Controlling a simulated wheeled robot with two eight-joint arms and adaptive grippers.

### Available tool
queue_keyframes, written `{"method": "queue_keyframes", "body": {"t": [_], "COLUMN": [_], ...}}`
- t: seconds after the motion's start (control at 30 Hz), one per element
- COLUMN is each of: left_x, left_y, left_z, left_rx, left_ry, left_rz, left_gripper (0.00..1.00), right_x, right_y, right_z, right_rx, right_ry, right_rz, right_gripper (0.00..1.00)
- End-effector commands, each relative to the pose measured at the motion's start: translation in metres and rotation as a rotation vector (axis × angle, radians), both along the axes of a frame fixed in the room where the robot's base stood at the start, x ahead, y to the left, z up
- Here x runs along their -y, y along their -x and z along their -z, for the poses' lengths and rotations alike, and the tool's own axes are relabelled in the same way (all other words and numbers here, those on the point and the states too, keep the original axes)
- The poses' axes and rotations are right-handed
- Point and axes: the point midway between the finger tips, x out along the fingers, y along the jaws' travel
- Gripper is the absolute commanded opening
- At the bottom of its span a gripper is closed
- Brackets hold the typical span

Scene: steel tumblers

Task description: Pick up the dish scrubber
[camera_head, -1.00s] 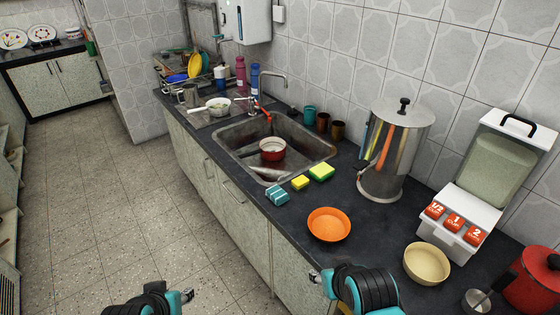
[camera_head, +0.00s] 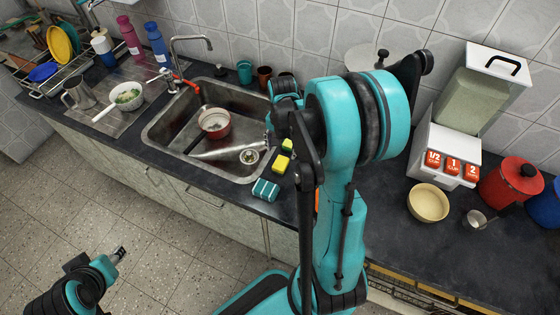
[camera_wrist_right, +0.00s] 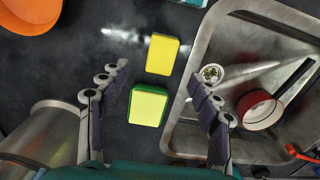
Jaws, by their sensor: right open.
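Several sponge-like blocks lie by the sink, and I cannot tell for sure which is the dish scrubber. A plain yellow block (camera_wrist_right: 163,53) and a yellow-topped green block (camera_wrist_right: 148,105) lie between my right gripper's spread fingers (camera_wrist_right: 158,78) in the right wrist view, with no visible grip on either. In the head view the yellow block (camera_head: 282,164) and the partly hidden yellow-green block (camera_head: 287,146) lie near my right gripper (camera_head: 269,138). A teal striped block (camera_head: 265,190) lies nearer the counter's front. My left gripper (camera_head: 119,254) hangs over the floor, away from the counter.
The steel sink (camera_head: 165,128) holds a red pot (camera_head: 214,124) left of the blocks. An orange bowl (camera_wrist_right: 32,14) and a steel urn (camera_wrist_right: 45,138) flank my right gripper. A beige bowl (camera_head: 428,203) and dispenser (camera_head: 448,140) stand to the right.

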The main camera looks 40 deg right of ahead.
Motion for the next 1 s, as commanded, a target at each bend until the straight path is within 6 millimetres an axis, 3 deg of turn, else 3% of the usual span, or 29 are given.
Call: {"method": "queue_keyframes", "body": {"t": [0.57, 0.83, 1.0], "left_x": [0.0, 0.0, 0.0], "left_y": [0.0, 0.0, 0.0], "left_z": [0.035, 0.035, 0.035], "left_rx": [0.0, 0.0, 0.0], "left_ry": [0.0, 0.0, 0.0], "left_rz": [0.0, 0.0, 0.0], "left_gripper": [0.4, 0.4, 0.4], "right_x": [-0.003, -0.003, -0.003], "right_y": [-0.004, -0.004, -0.004], "right_z": [0.074, 0.076, 0.076], "right_rx": [-0.002, -0.002, -0.002], "right_ry": [-0.001, -0.001, -0.001], "right_rz": [0.003, 0.003, 0.003], "right_gripper": [0.63, 0.63, 0.23]}}
